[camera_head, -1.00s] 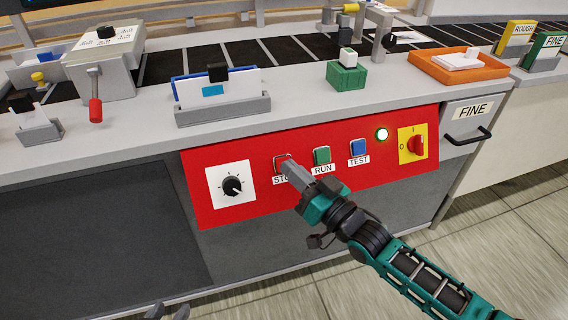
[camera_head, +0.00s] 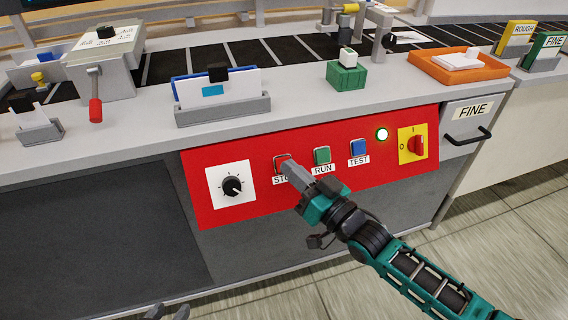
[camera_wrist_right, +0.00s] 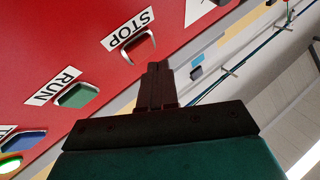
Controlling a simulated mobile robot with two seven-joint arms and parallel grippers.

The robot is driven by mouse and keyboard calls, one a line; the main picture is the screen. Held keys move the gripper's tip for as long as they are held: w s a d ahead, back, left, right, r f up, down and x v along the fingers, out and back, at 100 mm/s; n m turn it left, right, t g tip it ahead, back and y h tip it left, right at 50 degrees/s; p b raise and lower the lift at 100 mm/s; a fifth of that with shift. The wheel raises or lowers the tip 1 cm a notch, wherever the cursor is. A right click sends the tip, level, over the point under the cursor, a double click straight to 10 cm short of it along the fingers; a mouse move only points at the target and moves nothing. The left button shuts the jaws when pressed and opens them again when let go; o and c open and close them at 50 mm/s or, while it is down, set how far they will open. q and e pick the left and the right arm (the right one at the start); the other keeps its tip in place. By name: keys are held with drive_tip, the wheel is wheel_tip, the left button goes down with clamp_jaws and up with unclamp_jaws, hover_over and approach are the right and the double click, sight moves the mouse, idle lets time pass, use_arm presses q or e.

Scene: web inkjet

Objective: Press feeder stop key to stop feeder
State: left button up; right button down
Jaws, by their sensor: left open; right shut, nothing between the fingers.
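The red STOP key (camera_head: 281,158) is on the red control panel (camera_head: 215,214), left of the green RUN key (camera_head: 322,155) and the blue TEST key (camera_head: 358,147). My right gripper (camera_head: 290,166) is shut and empty, its tip at the STOP key's lower right, partly covering its label. In the right wrist view the STOP key (camera_wrist_right: 138,48) has a pale rim, and the shut fingertips (camera_wrist_right: 158,66) are just beside it. I cannot tell whether they touch it. My left gripper (camera_head: 168,312) barely shows at the bottom edge, open and away from the panel.
A black dial (camera_head: 232,186) is left of the keys. A lit green lamp (camera_head: 382,134) and a red rotary switch (camera_head: 417,145) on yellow are to the right. Above are a card holder (camera_head: 222,108), a green block (camera_head: 346,76) and an orange tray (camera_head: 440,70).

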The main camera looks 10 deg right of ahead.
drive_tip(key=shift+w+f, duration=0.1)
drive_tip(key=shift+w, duration=0.05)
drive_tip(key=shift+w+f, duration=0.15)
drive_tip(key=shift+w, duration=0.1)
drive_tip(key=shift+w+f+b, duration=0.2)
drive_tip(key=shift+w+b, duration=0.15)
drive_tip(key=shift+b, duration=0.1)
idle(0.7)
idle(0.4)
drive_tip(key=shift+s+r+p, duration=0.45)
drive_tip(key=shift+s+p, duration=0.3)
drive_tip(key=shift+p, duration=0.2)
drive_tip(key=s+p, duration=0.1)
drive_tip(key=s+r+p, duration=0.1)
drive_tip(key=s+p, duration=0.1)
drive_tip(key=s+r+p, duration=0.1)
drive_tip(key=shift+s+d+r+p, duration=0.2)
drive_tip(key=shift+p, duration=0.1)
